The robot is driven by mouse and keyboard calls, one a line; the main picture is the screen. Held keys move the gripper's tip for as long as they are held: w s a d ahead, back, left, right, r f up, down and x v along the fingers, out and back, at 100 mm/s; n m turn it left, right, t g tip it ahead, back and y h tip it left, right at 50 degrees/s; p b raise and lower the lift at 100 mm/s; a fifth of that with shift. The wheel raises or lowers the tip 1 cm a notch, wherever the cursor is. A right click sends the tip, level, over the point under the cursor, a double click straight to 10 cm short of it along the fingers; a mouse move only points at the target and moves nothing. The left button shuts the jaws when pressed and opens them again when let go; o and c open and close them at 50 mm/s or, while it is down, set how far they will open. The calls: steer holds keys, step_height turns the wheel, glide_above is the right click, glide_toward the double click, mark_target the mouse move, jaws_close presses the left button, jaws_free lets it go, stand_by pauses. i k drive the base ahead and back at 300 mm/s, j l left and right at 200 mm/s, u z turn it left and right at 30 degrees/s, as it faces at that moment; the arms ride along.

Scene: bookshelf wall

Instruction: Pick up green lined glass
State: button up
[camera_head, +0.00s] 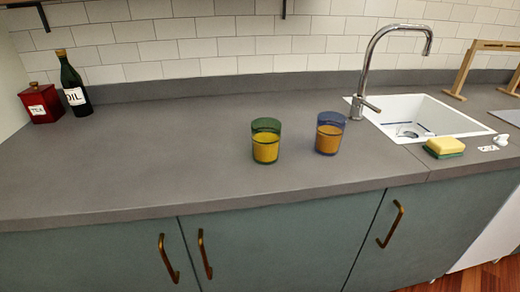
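The green lined glass (265,141) stands upright on the grey counter, near the middle of the head view. Its rim and upper wall are green, and a yellow-orange fill shows in its lower part. A similar glass with a blue rim (329,133) stands a short way to its right, apart from it and slightly farther back. My gripper does not show in the head view.
A dark oil bottle (74,84) and a red tin (41,103) stand at the back left. A chrome tap (366,75), white sink (436,116) and yellow-green sponge (444,147) are to the right. The grey counter (150,150) left of the glasses is clear.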

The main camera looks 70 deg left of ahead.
mark_target(265, 135)
steer(key=u, duration=3)
